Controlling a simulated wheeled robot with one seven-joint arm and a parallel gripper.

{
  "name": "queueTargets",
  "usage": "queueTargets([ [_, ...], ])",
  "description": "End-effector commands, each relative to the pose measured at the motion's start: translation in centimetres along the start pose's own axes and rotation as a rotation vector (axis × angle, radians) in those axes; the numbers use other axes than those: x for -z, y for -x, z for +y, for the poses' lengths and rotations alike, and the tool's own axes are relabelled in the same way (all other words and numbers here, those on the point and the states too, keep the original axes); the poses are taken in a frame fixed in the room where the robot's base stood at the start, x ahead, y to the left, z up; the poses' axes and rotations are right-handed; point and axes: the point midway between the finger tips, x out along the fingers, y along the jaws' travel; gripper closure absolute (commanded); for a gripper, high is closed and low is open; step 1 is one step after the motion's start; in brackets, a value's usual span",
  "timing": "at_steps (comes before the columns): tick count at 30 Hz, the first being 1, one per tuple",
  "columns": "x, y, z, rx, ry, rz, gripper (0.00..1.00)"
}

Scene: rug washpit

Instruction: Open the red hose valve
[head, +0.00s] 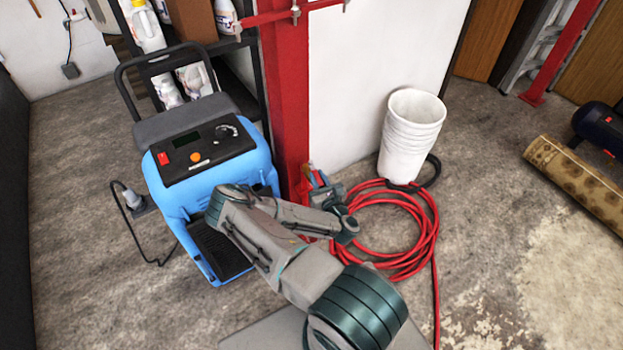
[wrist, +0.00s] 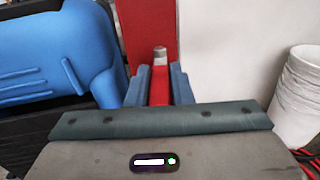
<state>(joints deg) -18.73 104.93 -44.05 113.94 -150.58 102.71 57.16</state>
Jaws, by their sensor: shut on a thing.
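The red hose valve handle (wrist: 160,88) stands upright in the wrist view in front of a red post, with a grey metal end at its top. My gripper (wrist: 159,74) has its two blue-grey fingers on either side of the handle and is shut on it. In the head view my gripper (head: 318,181) is beside the foot of the red post (head: 285,100). The valve there is mostly hidden by the gripper and arm, so I cannot tell how far the handle is turned.
A blue machine (head: 215,180) stands close on the left of my gripper. A coiled red hose (head: 425,235) lies on the floor to the right, by a stack of white buckets (head: 411,135). A rolled rug (head: 575,180) lies far right. Bare floor lies between.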

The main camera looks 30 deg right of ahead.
Motion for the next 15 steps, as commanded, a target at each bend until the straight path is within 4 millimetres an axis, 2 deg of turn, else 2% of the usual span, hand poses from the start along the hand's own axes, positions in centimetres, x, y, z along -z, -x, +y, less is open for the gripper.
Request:
queueTargets([
  [8, -0.04, -0.02, 0.07, -0.001, 0.001, -0.002, 1.00],
  [9, -0.04, -0.02, 0.07, -0.001, 0.001, -0.002, 0.77],
  [11, -0.05, -0.03, 0.08, -0.001, 0.001, -0.002, 0.61],
  [15, -0.04, -0.03, 0.09, 0.000, 0.001, -0.002, 0.58],
])
